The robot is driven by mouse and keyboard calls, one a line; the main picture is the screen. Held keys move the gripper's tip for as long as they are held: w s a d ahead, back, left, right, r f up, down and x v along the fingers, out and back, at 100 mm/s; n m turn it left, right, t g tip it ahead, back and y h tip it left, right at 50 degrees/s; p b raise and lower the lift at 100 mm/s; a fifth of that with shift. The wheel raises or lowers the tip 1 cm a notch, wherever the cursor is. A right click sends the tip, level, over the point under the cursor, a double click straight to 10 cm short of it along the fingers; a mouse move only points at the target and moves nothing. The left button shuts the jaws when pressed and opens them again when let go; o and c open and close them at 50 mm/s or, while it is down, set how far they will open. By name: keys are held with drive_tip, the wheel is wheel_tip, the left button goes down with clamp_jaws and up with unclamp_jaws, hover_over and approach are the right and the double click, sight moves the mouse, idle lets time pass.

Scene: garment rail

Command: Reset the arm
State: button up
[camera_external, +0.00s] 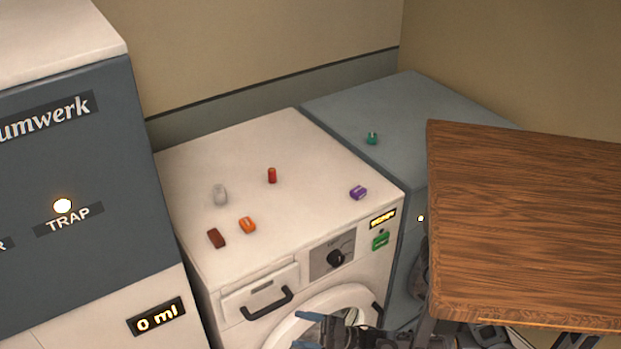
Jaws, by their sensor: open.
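My gripper (308,330) shows at the bottom edge of the external view, in front of the washing machine's round door (357,296). Its blue-tipped fingers point left and stand apart, with nothing seen between them. Part of the gripper is cut off by the frame's lower edge. My arm runs to the right from it, and much of it is hidden by the wooden table.
The white washing machine (313,149) bears several small objects: grey, red, orange, brown and purple. A green one (372,138) lies on the grey machine (417,112) behind. A wooden tabletop (530,225) fills the right. A tall grey-and-white unit (80,150) stands left.

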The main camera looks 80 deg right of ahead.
drive_tip(key=s+d+f+m+g+h+b, duration=0.1)
drive_tip(key=s+d+f+m+g+h, duration=0.1)
drive_tip(key=s+d+f, duration=0.3)
drive_tip(key=s+d+f+m+g+h+b, duration=0.1)
drive_tip(key=s+d+f+m+g+h, duration=0.2)
drive_tip(key=s+f, duration=0.7)
drive_tip(key=s+d+g, duration=0.2)
drive_tip(key=s, duration=0.2)
drive_tip(key=shift+s+d+m, duration=0.2)
drive_tip(key=shift+d+m, duration=0.1)
